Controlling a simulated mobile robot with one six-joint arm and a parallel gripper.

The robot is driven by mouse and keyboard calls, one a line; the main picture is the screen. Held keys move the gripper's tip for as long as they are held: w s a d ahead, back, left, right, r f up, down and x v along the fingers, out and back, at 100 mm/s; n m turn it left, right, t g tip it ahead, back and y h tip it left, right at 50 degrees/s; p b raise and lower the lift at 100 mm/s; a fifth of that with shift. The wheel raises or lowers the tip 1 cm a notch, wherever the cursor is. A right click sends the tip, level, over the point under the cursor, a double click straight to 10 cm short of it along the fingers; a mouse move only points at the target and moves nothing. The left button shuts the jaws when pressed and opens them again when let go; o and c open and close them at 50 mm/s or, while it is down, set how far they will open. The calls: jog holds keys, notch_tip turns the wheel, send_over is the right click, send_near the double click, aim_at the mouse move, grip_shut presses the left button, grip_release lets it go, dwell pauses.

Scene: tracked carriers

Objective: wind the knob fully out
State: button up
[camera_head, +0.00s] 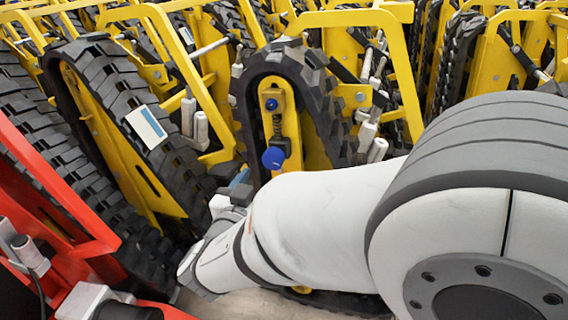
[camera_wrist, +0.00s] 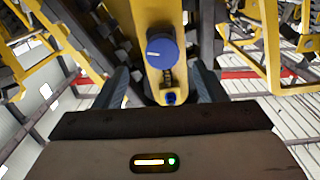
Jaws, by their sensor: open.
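The blue knob (camera_head: 273,158) is on the yellow frame of the middle tracked carrier, below a spring and a smaller blue part (camera_head: 271,104). In the wrist view the knob (camera_wrist: 162,50) is round, with a short pale mark on its face. The smaller blue part (camera_wrist: 170,97) shows nearer the bottom there. My gripper (camera_wrist: 162,78) is open, with one dark finger on each side of the yellow frame. Nothing is held between the fingers. In the head view my gripper (camera_head: 233,184) is left of and below the knob, partly hidden by my wrist. I cannot tell whether a finger touches anything.
The knob's carrier has a black track (camera_head: 238,95) around it. Another black track (camera_head: 112,90) with a yellow frame stands close on the left. Yellow bars (camera_head: 180,50) slant nearby. A red frame (camera_head: 60,190) is at the left edge. Many more carriers crowd the back.

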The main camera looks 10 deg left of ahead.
aim_at(271, 162)
jog(key=w+b, duration=0.1)
jog(key=w, duration=0.6)
jog(key=shift+w+d, duration=0.15)
jog(key=shift+w, duration=0.15)
jog(key=shift+c, duration=0.2)
jog(key=c, duration=1)
jog(key=shift+o, duration=0.2)
jog(key=shift+n, duration=0.4)
